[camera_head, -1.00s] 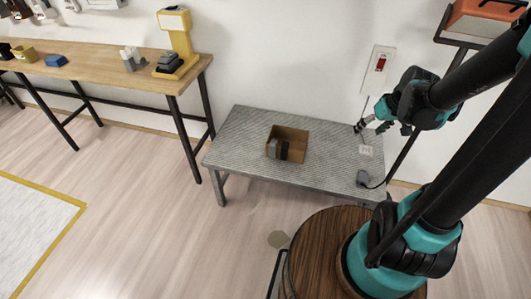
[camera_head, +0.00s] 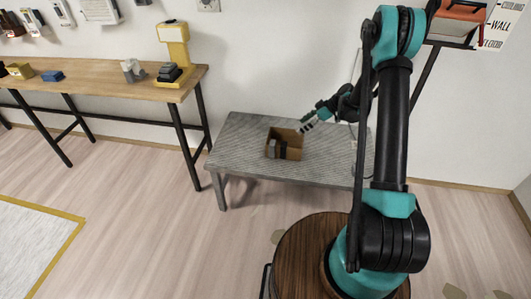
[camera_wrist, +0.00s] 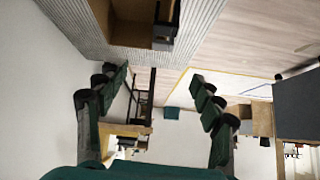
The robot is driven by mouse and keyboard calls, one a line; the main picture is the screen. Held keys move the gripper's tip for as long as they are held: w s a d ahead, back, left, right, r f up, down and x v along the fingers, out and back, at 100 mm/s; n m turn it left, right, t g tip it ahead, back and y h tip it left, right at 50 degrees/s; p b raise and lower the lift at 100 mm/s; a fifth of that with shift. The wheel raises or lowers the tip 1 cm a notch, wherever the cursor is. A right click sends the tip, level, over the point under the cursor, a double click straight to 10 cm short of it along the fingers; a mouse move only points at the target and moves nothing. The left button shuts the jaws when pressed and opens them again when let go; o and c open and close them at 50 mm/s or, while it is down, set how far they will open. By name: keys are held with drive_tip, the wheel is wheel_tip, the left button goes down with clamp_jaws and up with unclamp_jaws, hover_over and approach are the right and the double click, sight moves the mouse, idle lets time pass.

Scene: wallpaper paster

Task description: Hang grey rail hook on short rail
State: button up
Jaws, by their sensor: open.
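An open brown cardboard box (camera_head: 293,138) stands on the low grey table (camera_head: 235,150). A grey piece (camera_head: 272,147) and a dark piece (camera_head: 282,151) are inside it; I cannot tell for sure whether either is the grey rail hook. My gripper (camera_head: 308,126) is just above and beyond the box's back right corner, apart from it. In the wrist view my gripper (camera_wrist: 160,105) has its fingers wide apart with nothing between them. The box (camera_wrist: 130,33) shows at the top edge there, with a dark piece (camera_wrist: 165,35) at its right. I cannot make out the short rail.
A wooden workbench (camera_head: 110,82) at the left carries a yellow stand (camera_head: 173,47) and several small objects. Several items hang on the wall above it. An orange-topped holder (camera_head: 455,22) is at the upper right. The floor (camera_head: 130,205) before the bench is clear.

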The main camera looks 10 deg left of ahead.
sight(274, 143)
drive_tip(key=shift+n, duration=0.5)
drive_tip(key=x, duration=1.3)
drive_tip(key=s+x, duration=0.1)
drive_tip(key=x, duration=0.6)
drive_tip(key=shift+a, duration=0.25)
drive_tip(key=c, duration=1)
drive_tip(key=shift+r, duration=0.1)
